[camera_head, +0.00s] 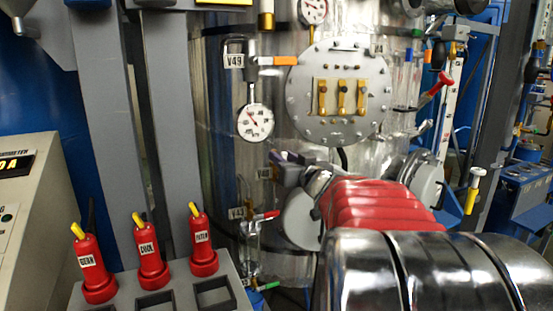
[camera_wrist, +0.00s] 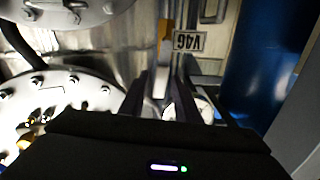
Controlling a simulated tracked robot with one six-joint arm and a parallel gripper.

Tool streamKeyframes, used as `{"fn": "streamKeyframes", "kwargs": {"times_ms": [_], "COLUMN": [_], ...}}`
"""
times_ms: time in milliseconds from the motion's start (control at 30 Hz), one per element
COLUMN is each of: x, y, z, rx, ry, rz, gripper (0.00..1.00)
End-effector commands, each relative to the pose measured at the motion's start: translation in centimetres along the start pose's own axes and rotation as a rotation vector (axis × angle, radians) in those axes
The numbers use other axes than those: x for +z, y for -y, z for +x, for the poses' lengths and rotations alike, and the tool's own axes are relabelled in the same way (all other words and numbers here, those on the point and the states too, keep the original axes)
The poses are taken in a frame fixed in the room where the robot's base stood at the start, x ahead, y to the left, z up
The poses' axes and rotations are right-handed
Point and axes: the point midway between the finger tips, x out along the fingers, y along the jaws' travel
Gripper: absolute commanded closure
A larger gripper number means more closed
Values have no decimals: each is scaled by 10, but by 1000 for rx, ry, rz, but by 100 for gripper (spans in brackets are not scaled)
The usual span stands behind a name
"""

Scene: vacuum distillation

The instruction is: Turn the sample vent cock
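The wrist view looks upside down. A tan cock handle (camera_wrist: 163,62) stands there beside a tag that seems to read V46 (camera_wrist: 188,41). My gripper (camera_wrist: 164,84) has its two dark fingers apart, one on each side of the handle's end, with a gap visible; I cannot tell whether they touch it. In the head view my gripper (camera_head: 288,165) is at the column's front beside the partly covered tag (camera_head: 264,173), below the gauge and the upper flange. My gripper hides this handle there. No tag names the sample vent cock.
A pressure gauge (camera_head: 255,122) and an orange-handled cock tagged V49 (camera_head: 278,61) are above. A red-handled cock (camera_head: 265,216) is below. The bolted flange (camera_head: 340,92) is close at upper right. Red-handled controls (camera_head: 151,255) stand at lower left.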

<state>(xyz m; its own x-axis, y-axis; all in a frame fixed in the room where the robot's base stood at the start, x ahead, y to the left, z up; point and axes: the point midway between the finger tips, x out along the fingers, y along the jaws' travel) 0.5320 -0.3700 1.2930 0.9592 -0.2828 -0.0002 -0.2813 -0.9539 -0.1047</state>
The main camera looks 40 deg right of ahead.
Motion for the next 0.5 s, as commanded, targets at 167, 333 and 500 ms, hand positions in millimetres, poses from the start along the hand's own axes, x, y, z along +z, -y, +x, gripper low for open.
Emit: {"fn": "streamKeyframes", "kwargs": {"times_ms": [167,333,500], "x": [0,0,0], "y": [0,0,0], "z": [0,0,0], "rx": [0,1,1], "ry": [0,0,0], "rz": [0,0,0], "gripper": [83,95,100]}}
